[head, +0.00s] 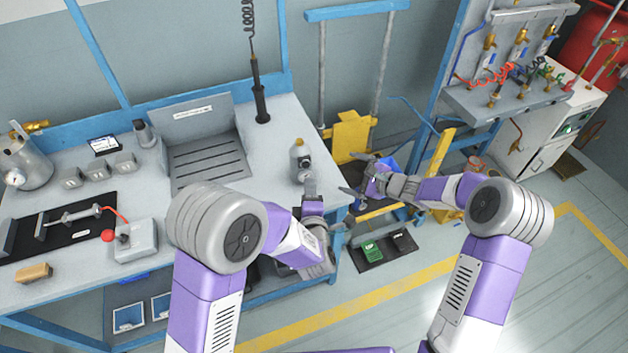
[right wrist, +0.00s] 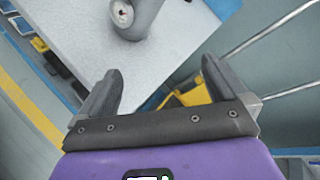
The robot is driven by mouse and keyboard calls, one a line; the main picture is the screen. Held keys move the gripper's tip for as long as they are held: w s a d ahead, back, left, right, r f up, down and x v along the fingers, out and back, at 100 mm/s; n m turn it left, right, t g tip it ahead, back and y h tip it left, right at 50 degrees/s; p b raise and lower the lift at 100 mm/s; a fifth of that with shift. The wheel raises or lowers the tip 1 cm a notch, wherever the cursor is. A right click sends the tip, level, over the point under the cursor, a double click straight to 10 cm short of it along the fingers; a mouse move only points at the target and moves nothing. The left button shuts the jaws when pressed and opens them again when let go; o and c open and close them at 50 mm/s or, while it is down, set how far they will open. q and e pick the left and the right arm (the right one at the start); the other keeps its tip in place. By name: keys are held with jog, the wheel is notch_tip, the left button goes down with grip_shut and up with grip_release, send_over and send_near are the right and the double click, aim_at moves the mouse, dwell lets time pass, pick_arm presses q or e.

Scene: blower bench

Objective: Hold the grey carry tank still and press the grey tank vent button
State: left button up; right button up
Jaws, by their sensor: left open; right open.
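The grey carry tank (head: 298,158) is a small upright cylinder with a brass-coloured top and a round dial, near the right edge of the bench. In the right wrist view part of the grey tank (right wrist: 138,22) and its dial show at the top, cut off by the frame. I cannot make out the vent button. My left gripper (head: 309,183) is open, just in front of the tank; I cannot tell whether it touches. My right gripper (head: 353,174) is open and empty, right of the tank and apart from it. Its open fingers show in the right wrist view (right wrist: 157,82).
The bench (head: 270,135) is clear around the tank. A black wand (head: 260,92) on a coiled cord hangs behind it. A slotted grey stand (head: 208,160) is to its left. A yellow-framed cart (head: 352,135) stands beyond the bench's right edge.

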aim_at(309, 175)
jog(key=a+f+m+t, duration=0.1)
jog(key=a+m, duration=0.1)
jog(key=a, duration=0.1)
jog(key=a+f+m+t+y, duration=0.1)
jog(key=a+m, duration=0.1)
jog(key=a, duration=0.1)
jog(key=a+f+m+t, duration=0.1)
jog(key=a+m, duration=0.1)
jog(key=a, duration=0.1)
jog(key=shift+w+a+f+m+y, duration=0.15)
jog(key=shift+a+f+m+y, duration=0.15)
jog(key=shift+a+f, duration=0.1)
jog(key=m+t, duration=0.1)
jog(key=m, duration=0.1)
jog(key=a+m+t+h, duration=0.1)
jog(key=shift+w+a+m, duration=0.15)
jog(key=shift+w+m, duration=0.05)
jog(key=shift+m, duration=0.2)
jog(key=shift+w+a+m+t+h, duration=0.15)
jog(key=shift+w+m+t+h, duration=0.15)
jog(key=shift+m+h, duration=0.1)
jog(key=shift+x, duration=3.5)
jog(key=c, duration=1.4)
pick_arm(q)
grip_shut()
pick_arm(e)
jog(key=shift+c, duration=0.4)
